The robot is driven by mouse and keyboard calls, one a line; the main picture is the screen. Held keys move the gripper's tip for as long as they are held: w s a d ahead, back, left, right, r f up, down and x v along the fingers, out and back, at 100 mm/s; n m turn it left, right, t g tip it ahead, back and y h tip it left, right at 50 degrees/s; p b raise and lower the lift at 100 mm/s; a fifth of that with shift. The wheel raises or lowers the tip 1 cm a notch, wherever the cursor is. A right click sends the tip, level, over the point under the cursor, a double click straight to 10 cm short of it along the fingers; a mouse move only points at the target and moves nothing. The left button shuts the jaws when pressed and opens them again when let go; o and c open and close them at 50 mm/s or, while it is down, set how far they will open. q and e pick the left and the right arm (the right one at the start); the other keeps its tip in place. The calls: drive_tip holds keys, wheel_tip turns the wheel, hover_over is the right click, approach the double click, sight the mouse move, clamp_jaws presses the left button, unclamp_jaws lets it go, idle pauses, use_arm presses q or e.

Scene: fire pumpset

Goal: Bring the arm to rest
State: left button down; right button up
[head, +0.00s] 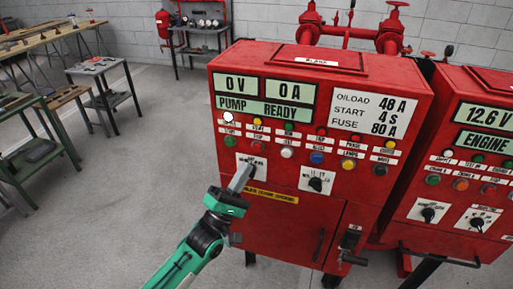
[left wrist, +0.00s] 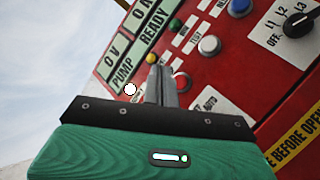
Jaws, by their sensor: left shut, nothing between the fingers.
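My left gripper (head: 240,177) is shut and empty, in front of the lower left part of the red pump control panel (head: 290,215). In the left wrist view its closed fingers (left wrist: 161,85) point at the panel's button rows, partly covering a red button (left wrist: 182,81). In the head view the fingers overlap the left rotary switch plate (head: 254,161), so its knob is mostly hidden. Whether the fingertips touch the panel I cannot tell. A white lamp (head: 228,117) glows under the "PUMP READY" display (head: 264,109). My right gripper is not in view.
A second red panel (head: 460,180) stands close on the right. Red pipes and valves (head: 352,35) rise behind. Workbenches (head: 103,75) with tools stand at the left and back. The grey floor (head: 110,190) left of the panel is clear.

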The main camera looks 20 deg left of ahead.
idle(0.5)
use_arm(q)
drive_tip(key=w+a+f+m+g+y, duration=0.1)
drive_tip(key=w+f+m+g+y, duration=0.15)
drive_tip(key=f, duration=0.95)
drive_tip(key=w+a+f+m+g+y, duration=0.1)
drive_tip(key=a+f+g+y, duration=0.15)
drive_tip(key=f, duration=1.05)
drive_tip(key=s+a+f+m+g+y, duration=0.1)
drive_tip(key=s+f+m+g+y, duration=0.2)
drive_tip(key=f, duration=0.9)
drive_tip(key=s+a+f+m+g, duration=0.1)
drive_tip(key=s+f+m+g, duration=0.15)
drive_tip(key=s+f, duration=0.6)
drive_tip(key=s+a+f+m+g+y, duration=0.1)
drive_tip(key=s+f+m+g, duration=0.15)
drive_tip(key=s+f, duration=0.65)
drive_tip(key=s+a+f+m+g+y, duration=0.15)
drive_tip(key=s+f+g, duration=0.25)
drive_tip(key=s+f, duration=0.5)
drive_tip(key=s+f+m+g, duration=0.1)
drive_tip(key=s+f+g, duration=0.1)
drive_tip(key=s, duration=0.5)
drive_tip(key=s+f+m+g, duration=0.2)
drive_tip(key=s+f, duration=0.3)
drive_tip(key=s, duration=0.2)
drive_tip(key=s+a+f+m+g, duration=0.1)
drive_tip(key=s+f, duration=0.2)
drive_tip(key=s, duration=0.4)
drive_tip(key=shift+f+m+g, duration=0.4)
